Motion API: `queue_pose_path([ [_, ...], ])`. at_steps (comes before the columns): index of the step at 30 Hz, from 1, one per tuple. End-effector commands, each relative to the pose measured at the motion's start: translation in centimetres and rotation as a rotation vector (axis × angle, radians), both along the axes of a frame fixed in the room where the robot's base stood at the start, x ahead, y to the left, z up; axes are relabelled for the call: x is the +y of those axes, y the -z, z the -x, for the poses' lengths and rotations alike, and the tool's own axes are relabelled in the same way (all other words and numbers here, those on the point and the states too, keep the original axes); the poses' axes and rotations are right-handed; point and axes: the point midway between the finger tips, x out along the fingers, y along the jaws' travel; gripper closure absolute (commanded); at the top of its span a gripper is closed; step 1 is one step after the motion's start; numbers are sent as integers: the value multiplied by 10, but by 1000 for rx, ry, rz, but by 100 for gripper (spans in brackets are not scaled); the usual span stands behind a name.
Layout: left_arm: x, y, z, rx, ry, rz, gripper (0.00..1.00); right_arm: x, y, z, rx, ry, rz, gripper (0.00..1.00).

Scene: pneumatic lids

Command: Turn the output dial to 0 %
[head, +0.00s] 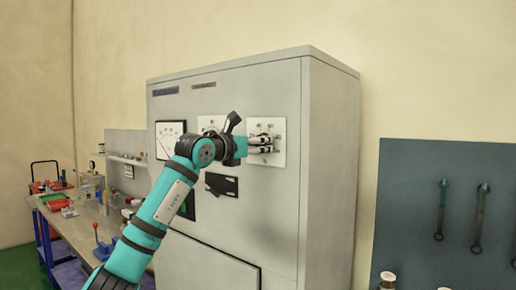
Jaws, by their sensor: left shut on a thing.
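My left gripper (262,144) reaches from the left to the front of a tall grey cabinet (230,227). Its fingers are shut at the right-hand white plate (279,127), on what looks like the output dial. The fingers cover the dial, so its pointer and setting cannot be read. Small marks show around the upper part of this plate. A second white plate (208,121) sits to its left, partly hidden by my wrist. My right gripper is not in view.
A meter with a white face (170,137) is at the cabinet's upper left. A black handle-like part (222,184) sits below my wrist. A cluttered workbench (90,225) stands at left. A dark tool panel (410,200) with wrenches hangs at right.

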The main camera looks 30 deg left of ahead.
Motion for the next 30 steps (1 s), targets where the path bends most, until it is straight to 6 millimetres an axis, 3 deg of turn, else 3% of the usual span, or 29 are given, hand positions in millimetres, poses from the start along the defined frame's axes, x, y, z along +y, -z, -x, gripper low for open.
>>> queue_pose_path([
  [30, -2, -2, 1, 72, 1, 965, 93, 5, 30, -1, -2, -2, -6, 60],
])
